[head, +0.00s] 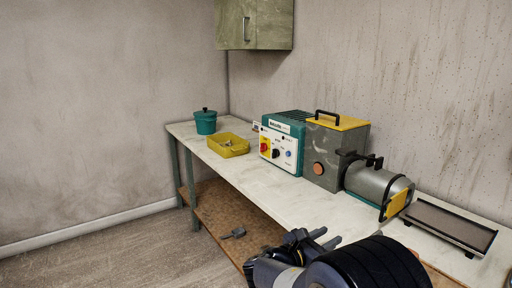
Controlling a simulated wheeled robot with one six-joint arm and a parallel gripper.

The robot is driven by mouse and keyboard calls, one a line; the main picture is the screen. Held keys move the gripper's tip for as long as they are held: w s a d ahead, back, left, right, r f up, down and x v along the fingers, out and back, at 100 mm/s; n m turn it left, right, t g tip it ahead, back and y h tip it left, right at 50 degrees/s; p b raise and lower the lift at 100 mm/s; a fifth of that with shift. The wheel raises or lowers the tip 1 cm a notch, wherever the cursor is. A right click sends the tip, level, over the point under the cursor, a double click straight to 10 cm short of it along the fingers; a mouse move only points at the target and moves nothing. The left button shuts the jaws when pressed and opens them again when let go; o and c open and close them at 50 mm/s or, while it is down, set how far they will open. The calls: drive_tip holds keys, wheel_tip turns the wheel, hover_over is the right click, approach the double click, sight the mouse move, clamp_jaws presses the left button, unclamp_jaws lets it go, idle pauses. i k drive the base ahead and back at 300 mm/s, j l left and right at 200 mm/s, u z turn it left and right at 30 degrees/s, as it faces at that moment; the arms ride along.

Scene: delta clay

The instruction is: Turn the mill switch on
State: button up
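The mill's control box (287,140) is a teal case with a white front panel, standing on the workbench. A red switch on a yellow plate (265,147) sits at the panel's left. A black knob (276,154) and a blue button (289,154) are to its right. The switch's exact position is too small to tell. The grey mill body (322,157), with a yellow top, stands right beside the box. My gripper (327,238) is at the bottom, near the bench's front edge, well apart from the panel. Its two fingertips are apart and nothing shows between them.
A yellow tray (228,151) with small items and a teal lidded pot (205,121) stand at the bench's far end. A metal cylinder (376,183) and a flat dark tray (451,223) are at right. The bench top (262,184) before the panel is clear.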

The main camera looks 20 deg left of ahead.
sight(263, 146)
drive_tip(key=i+j, duration=0.35)
drive_tip(key=j, duration=0.15)
drive_tip(key=i+j, duration=0.3)
drive_tip(key=j, duration=0.15)
drive_tip(key=i+j, duration=0.35)
drive_tip(key=j, duration=0.15)
drive_tip(key=i+j, duration=0.3)
drive_tip(key=j, duration=0.15)
drive_tip(key=i+j+z, duration=0.1)
drive_tip(key=i+j, duration=0.25)
drive_tip(key=j, duration=0.15)
